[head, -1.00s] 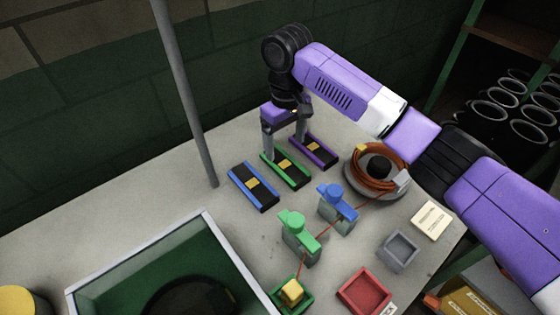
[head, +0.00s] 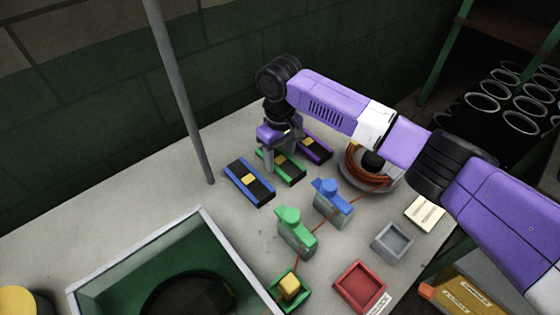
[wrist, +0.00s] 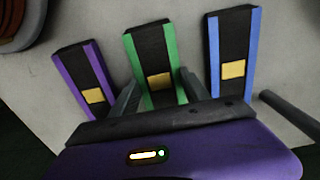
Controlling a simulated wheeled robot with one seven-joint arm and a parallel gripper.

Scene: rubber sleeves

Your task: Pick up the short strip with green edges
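The strip with green edges (head: 291,172) is black with a yellow patch at its middle. It lies flat on the table, between a blue-edged strip (head: 249,183) and a purple-edged strip (head: 317,147). My gripper (head: 283,158) is low over the green-edged strip and hides part of it. In the wrist view, the fingers of my gripper (wrist: 160,80) stand on either side of the green-edged strip (wrist: 150,43), open, with narrow gaps to its edges. The purple-edged strip (wrist: 88,70) is left there and the blue-edged strip (wrist: 234,50) right.
A grey post (head: 183,95) stands left of the strips. Green (head: 294,232) and blue (head: 332,202) clamp-like pieces stand in front, with an orange cable coil (head: 364,172) to the right. A large green bin (head: 150,240) is at front left.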

